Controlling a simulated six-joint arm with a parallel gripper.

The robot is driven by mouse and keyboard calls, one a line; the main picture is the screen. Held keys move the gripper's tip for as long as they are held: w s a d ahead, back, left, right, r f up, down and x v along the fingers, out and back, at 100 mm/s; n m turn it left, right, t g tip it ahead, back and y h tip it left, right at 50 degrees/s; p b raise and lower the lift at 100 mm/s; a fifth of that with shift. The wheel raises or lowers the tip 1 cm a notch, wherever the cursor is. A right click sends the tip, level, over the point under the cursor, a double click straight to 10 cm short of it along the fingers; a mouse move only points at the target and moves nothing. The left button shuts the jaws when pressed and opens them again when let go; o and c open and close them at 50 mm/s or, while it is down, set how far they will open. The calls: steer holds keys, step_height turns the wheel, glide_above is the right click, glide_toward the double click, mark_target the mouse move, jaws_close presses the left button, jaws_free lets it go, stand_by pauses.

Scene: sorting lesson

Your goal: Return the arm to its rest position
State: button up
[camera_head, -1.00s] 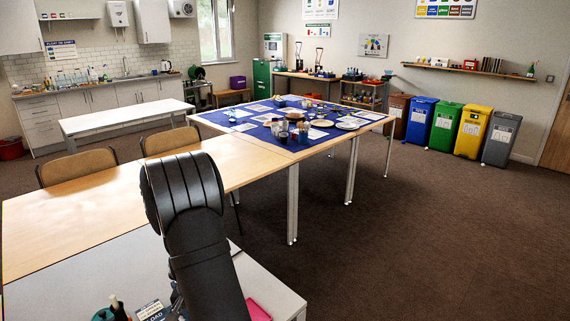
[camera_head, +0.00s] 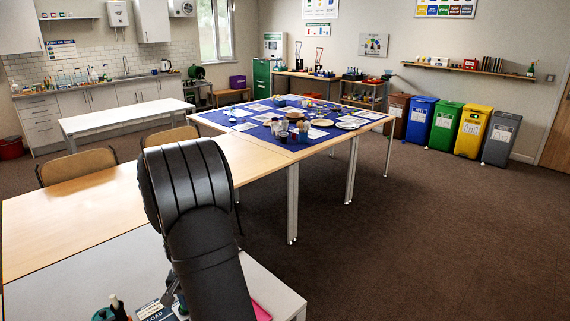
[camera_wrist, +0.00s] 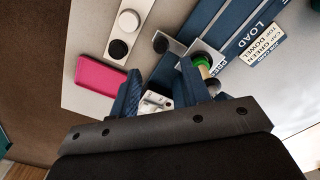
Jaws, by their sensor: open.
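My gripper (camera_wrist: 160,82) shows in the wrist view with its two blue fingers apart. Nothing is clasped between them. A small whitish printed piece (camera_wrist: 154,101) shows in the gap, beyond the fingers; I cannot tell its distance. A green-topped item (camera_wrist: 201,61) shows beside the right finger, partly hidden by it. In the head view my black arm rises over the pale near table, and its bent joint hides most of the gripper. No marker for the rest position shows.
The wrist view shows a pink block (camera_wrist: 103,77), a white strip with round pads (camera_wrist: 126,30) and a blue LOAD panel (camera_wrist: 235,40). In the head view, wooden tables (camera_head: 90,205) lead to a blue cloth (camera_head: 265,134) with many items. Floor at right is clear.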

step_height(320, 180, up, 11)
step_height(320, 180, down, 18)
steer(key=shift+s+r, duration=0.1)
steer(key=shift+r, duration=0.05)
steer(key=s+a, duration=0.5)
steer(key=a, duration=0.1)
steer(key=shift+s+r, duration=0.1)
steer(key=shift+s, duration=0.3)
steer(key=w+a+r+n, duration=0.1)
steer(key=r+n, duration=0.2)
steer(key=r, duration=1)
steer(key=w+a+r+n, duration=0.2)
steer(key=r+n, duration=0.1)
steer(key=r, duration=0.9)
steer(key=shift+w+a+r, duration=0.15)
steer(key=shift+a+r, duration=0.05)
steer(key=shift+r, duration=0.2)
steer(key=shift+c, duration=0.4)
